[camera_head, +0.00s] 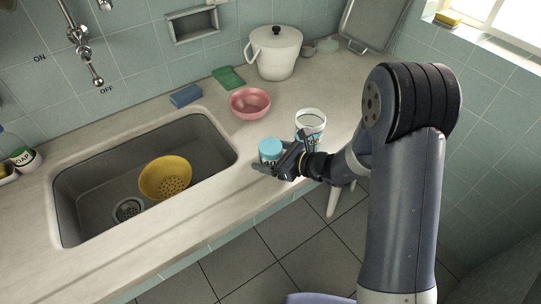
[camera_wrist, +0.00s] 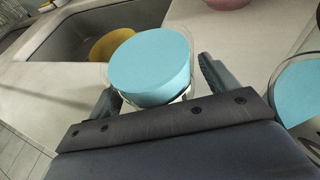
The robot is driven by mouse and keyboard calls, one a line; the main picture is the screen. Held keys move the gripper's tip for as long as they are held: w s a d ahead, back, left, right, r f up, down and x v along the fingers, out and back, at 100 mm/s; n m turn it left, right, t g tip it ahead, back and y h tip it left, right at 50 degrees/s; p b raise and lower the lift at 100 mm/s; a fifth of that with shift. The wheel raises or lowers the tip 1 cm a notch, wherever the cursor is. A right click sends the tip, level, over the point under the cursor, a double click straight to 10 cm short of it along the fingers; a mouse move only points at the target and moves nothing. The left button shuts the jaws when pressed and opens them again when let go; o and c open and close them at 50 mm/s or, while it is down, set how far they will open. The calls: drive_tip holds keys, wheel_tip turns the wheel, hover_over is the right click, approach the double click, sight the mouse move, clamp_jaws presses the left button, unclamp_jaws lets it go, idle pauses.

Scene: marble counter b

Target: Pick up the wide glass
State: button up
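A clear glass with a light-blue content or top (camera_head: 271,147) stands on the counter near its front edge. In the wrist view this glass (camera_wrist: 152,68) lies between the two fingers of my gripper (camera_wrist: 157,80). The fingers are apart, with a gap visible at the right finger. In the head view my gripper (camera_head: 281,158) is beside this glass, partly hiding its lower part. A second clear glass (camera_head: 310,120) stands behind and to the right; in the wrist view a blue-filled glass (camera_wrist: 300,88) shows at the right edge. I cannot tell for certain which is the wide one.
A pink bowl (camera_head: 249,102) stands behind the glasses. A sink (camera_head: 75,178) with a yellow colander (camera_head: 165,178) lies to the left. A white pot (camera_head: 275,55), a green cloth (camera_head: 229,77) and a blue sponge (camera_head: 186,96) sit farther back.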

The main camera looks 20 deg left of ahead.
drive_tip(key=c, duration=1.2)
drive_tip(key=shift+r, duration=0.25)
drive_tip(key=shift+r+p, duration=0.8)
drive_tip(key=shift+r, duration=7.85)
drive_tip(key=shift+r, duration=0.15)
